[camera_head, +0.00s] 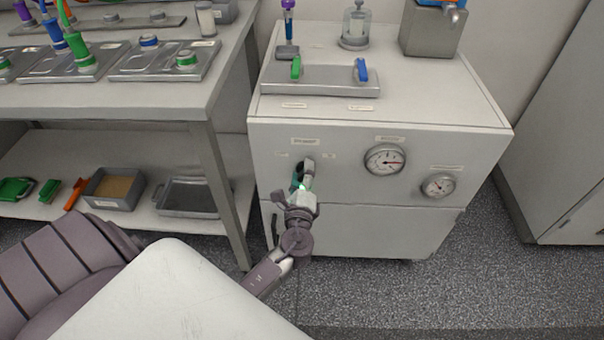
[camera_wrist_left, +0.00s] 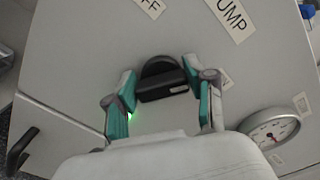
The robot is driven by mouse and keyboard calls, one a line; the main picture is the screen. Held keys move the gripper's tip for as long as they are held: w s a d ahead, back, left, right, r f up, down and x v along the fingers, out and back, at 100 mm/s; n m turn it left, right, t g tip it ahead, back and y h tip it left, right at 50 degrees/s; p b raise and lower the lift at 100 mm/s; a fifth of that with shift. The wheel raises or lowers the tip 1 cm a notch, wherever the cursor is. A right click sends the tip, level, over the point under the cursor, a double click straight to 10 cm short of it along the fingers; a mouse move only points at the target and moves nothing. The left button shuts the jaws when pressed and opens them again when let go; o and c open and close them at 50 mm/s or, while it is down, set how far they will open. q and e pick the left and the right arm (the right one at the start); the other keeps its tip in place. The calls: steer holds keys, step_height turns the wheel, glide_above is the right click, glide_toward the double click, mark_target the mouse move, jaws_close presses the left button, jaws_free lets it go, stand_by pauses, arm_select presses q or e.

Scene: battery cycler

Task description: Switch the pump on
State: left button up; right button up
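The pump's switch is a black rotary knob (camera_wrist_left: 163,82) with a raised bar, on the front panel of the pale cabinet (camera_head: 420,225). In the left wrist view it lies between the fingertips, with labels reading "OFF" (camera_wrist_left: 150,5) and "PUMP" (camera_wrist_left: 232,14) nearby. Another label at the right finger is partly hidden. My left gripper (camera_head: 303,176) reaches the panel in the head view and mostly hides the knob. In the wrist view its green-padded fingers (camera_wrist_left: 160,88) are spread, one on each side of the knob; firm contact is not clear. My right gripper is out of view.
Two round gauges, a larger one (camera_head: 385,160) and a smaller one (camera_head: 438,186), sit right of the switch. A tray with green and blue handles (camera_head: 320,82) rests on the cabinet top. A workbench (camera_head: 130,101) with a lower shelf stands at left.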

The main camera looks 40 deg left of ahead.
arm_select(q)
steer(key=o, duration=0.4)
steer(key=v, duration=1.2)
steer(key=shift+s, duration=0.1)
steer(key=shift+f, duration=0.1)
